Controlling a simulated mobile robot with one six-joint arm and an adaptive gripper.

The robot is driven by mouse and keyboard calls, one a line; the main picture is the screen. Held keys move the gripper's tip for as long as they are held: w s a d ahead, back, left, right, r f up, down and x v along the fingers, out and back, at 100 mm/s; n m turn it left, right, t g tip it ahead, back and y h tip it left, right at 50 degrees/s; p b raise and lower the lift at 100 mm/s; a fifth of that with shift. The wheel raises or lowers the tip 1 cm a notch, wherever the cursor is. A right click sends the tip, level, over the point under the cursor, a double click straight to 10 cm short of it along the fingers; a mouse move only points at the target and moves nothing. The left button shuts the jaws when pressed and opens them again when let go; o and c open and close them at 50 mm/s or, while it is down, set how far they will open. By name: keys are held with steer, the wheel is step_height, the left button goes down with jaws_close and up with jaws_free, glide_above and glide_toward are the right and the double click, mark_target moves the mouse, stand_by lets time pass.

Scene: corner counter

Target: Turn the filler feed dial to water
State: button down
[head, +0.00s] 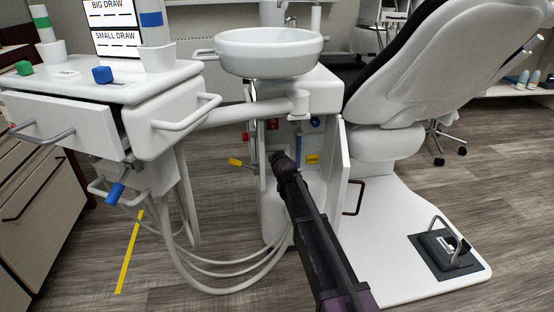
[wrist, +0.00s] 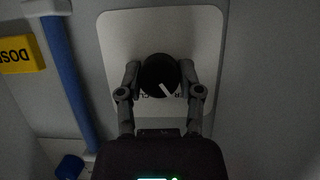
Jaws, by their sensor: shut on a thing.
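The filler feed dial (wrist: 158,70) is a round black knob with a short white pointer mark, in the wrist view. The mark slants toward the lower right of that picture. The dial sits on a pale rounded plate (wrist: 118,35), with lettering below the knob mostly hidden. My gripper (wrist: 159,78) has one finger on each side of the knob and is shut on it. In the head view my gripper (head: 279,160) reaches into the open cabinet under the bowl and hides the dial.
A blue pipe (wrist: 70,80) and a yellow label (wrist: 18,54) lie left of the plate in the wrist view. In the head view, the open cabinet door (head: 343,165) stands close right of my arm; a yellow-handled lever (head: 236,162) and hoses (head: 205,275) are left.

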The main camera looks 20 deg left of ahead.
steer(key=shift+a+n+t+h, duration=0.1)
steer(key=shift+n+t+h, duration=0.4)
steer(key=shift+n, duration=0.4)
steer(key=shift+c, duration=1.3)
jaws_free()
steer(key=shift+m+g, duration=0.3)
steer(key=shift+m, duration=0.2)
